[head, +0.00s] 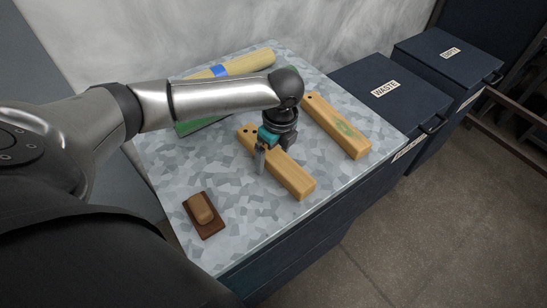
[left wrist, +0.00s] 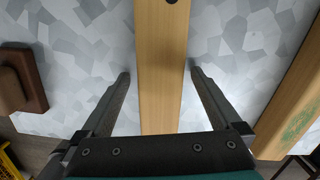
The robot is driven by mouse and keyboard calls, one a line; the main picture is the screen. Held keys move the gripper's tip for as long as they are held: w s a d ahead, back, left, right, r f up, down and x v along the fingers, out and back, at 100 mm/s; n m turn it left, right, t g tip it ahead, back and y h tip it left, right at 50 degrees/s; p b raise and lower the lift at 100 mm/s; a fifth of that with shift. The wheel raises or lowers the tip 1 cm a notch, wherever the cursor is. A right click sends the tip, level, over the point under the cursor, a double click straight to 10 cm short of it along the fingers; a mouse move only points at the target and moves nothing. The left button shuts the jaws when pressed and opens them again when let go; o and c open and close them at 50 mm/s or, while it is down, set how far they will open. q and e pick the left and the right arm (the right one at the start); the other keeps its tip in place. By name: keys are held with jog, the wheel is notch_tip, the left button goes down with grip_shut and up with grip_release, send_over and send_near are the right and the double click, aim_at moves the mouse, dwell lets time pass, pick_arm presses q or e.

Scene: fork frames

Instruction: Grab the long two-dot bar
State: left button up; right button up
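A long light-wood bar (head: 290,177) lies on the speckled table top, with dark dots at its far left end. In the left wrist view the bar (left wrist: 160,100) runs between my fingers, with one dark dot at the top edge. My left gripper (head: 262,160) is over the bar; in the left wrist view the gripper (left wrist: 159,73) is open, one finger on each side, with gaps to the wood. Fingertip height against the bar is hard to tell. My right gripper is not in view.
A brown block (head: 200,207) sits on a dark brown base (head: 211,228) at the front left. A pale roll with a blue band (head: 245,64) and a green item (head: 190,126) are at the back. Dark bins, one labelled WASTE (head: 385,88), stand right of the table.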

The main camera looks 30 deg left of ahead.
pick_arm(q)
grip_shut()
dwell(0.6)
jog(key=shift+r, duration=0.1)
